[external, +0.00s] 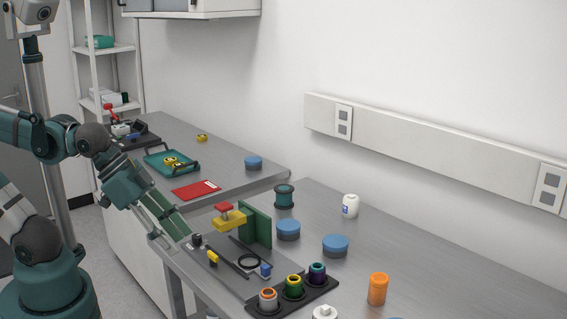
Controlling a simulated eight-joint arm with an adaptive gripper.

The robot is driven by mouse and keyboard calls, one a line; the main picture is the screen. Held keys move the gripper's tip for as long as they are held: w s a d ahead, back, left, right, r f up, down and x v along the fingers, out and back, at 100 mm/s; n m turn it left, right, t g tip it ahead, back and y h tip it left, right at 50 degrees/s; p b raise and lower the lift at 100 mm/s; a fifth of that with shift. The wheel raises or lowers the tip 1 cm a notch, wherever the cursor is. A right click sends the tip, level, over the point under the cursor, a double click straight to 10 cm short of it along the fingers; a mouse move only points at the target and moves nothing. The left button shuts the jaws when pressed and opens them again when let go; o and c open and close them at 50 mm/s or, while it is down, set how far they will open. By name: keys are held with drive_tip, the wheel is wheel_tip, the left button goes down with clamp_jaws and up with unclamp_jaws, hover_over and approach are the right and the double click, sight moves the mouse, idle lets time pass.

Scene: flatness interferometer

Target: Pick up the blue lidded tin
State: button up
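Several round blue lidded tins stand on the metal benches. One blue tin (288,230) is beside the green upright block, and another blue tin (335,245) is to its right. A third blue tin (253,162) stands on the farther bench near its corner. A sliver of one more blue shape shows at the bottom edge. I cannot tell which tin the task means. My gripper (172,232) points down by the near bench's left edge, apart from all the tins. Its fingertips are too unclear to show whether it is open or shut.
A fixture plate with a green block (255,224) and a red-topped yellow clamp (229,218) lies between my gripper and the nearer tins. A black holder with several ringed cylinders (294,286), an orange bottle (377,288), a white jar (350,205) and a dark green spool (284,196) stand around.

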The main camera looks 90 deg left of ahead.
drive_tip(key=shift+o, duration=0.6)
drive_tip(key=o, duration=0.6)
drive_tip(key=shift+r, duration=0.15)
